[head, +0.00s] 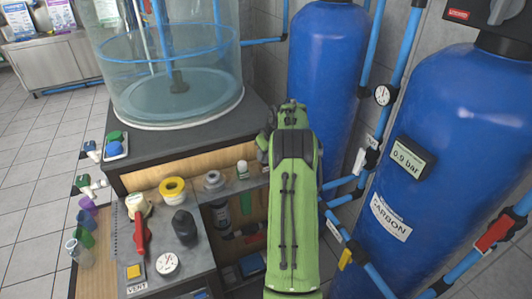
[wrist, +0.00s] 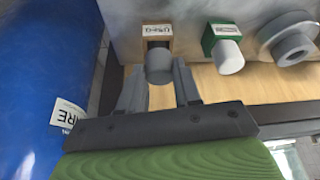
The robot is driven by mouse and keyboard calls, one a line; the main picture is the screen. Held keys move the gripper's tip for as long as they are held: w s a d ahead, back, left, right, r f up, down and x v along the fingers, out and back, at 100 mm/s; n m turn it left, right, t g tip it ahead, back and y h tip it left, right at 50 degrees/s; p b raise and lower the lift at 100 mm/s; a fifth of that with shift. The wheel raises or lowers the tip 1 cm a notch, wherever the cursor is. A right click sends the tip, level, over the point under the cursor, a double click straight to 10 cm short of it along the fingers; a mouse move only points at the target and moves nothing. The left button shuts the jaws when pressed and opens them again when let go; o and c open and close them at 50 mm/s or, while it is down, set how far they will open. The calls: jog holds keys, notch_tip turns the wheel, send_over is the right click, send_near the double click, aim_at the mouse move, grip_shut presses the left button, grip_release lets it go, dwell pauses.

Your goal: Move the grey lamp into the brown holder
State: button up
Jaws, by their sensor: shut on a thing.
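A grey lamp (wrist: 160,70) with a rounded end shows between the fingers of my gripper (wrist: 158,66) in the wrist view. My gripper is shut on it. The brown holder (wrist: 146,44), with a white label on top, is directly beyond the lamp and lined up with it. The lamp's far end meets or overlaps the holder; I cannot tell how deep it sits. In the head view my green arm hides the gripper, the lamp and the brown holder.
In the head view a blue tank (head: 325,60) rises close behind my arm. A black knob (head: 185,226) and a red-handled valve (head: 140,235) stand left.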

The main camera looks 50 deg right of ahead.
jog(key=shift+f, duration=0.45)
jog(key=o, duration=1.3)
notch_tip(320, 180, up, 8)
jog(key=p, duration=0.7)
jog(key=shift+r, duration=0.2)
jog(key=shift+f, duration=0.15)
